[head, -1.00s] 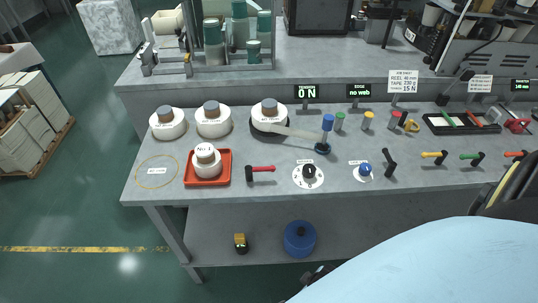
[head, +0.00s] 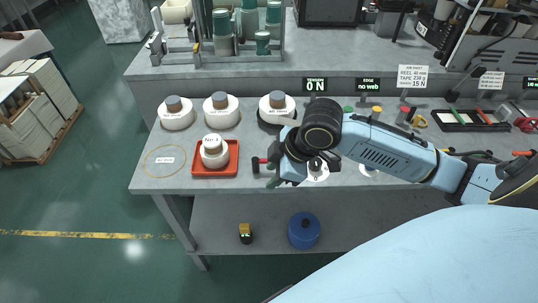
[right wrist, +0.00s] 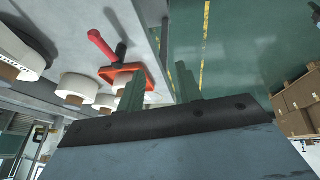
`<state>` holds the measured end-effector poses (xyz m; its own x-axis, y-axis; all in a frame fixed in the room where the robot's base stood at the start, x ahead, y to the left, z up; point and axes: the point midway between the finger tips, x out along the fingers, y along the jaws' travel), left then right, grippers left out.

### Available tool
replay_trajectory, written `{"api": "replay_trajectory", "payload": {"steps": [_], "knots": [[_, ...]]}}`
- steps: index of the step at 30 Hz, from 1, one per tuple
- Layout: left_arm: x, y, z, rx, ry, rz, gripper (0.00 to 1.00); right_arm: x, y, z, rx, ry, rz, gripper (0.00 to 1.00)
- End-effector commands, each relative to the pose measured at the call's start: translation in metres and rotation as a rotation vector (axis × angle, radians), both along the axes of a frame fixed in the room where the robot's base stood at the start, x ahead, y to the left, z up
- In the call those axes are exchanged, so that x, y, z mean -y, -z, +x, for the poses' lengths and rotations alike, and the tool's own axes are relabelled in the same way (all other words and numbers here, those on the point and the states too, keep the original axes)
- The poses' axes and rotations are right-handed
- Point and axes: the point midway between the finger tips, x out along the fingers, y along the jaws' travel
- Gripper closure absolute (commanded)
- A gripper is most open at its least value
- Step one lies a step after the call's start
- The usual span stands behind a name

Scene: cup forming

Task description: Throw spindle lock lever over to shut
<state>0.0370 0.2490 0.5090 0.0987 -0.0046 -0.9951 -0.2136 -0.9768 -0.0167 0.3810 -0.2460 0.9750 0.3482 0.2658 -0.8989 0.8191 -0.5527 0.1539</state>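The spindle lock lever is probably the red-handled lever (head: 263,160) on a black pivot near the table's front edge. In the head view my right arm hides most of its handle. In the right wrist view its red handle (right wrist: 101,45) shows whole, up and left of the fingers. My right gripper (head: 273,182) hangs at the front edge, just beside the lever. In the right wrist view its two green fingers (right wrist: 159,86) are apart with nothing between them. The lever is outside the fingers. My left gripper is out of view.
A red tray (head: 232,171) holding a white roll (head: 213,158) stands left of the lever. Several white rolls stand behind. A dial (head: 317,174) is partly hidden under my right arm. A blue drum (head: 304,231) is on the lower shelf. Floor in front is clear.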

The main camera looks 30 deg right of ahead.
Motion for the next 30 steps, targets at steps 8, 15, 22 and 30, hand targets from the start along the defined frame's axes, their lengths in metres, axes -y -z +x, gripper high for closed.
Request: {"api": "replay_trajectory", "payload": {"steps": [8,15,22,30], "knots": [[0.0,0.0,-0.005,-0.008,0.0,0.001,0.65,0.064,-0.055,0.037,0.015,-0.039,-0.054,0.65],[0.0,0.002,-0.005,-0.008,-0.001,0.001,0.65,0.071,-0.054,0.046,0.014,-0.037,-0.049,0.65],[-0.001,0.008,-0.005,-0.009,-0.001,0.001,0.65,0.06,-0.013,0.061,0.013,-0.038,-0.049,0.65],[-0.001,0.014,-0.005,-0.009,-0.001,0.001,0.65,0.047,0.034,0.08,0.015,-0.037,-0.05,0.65]]}}
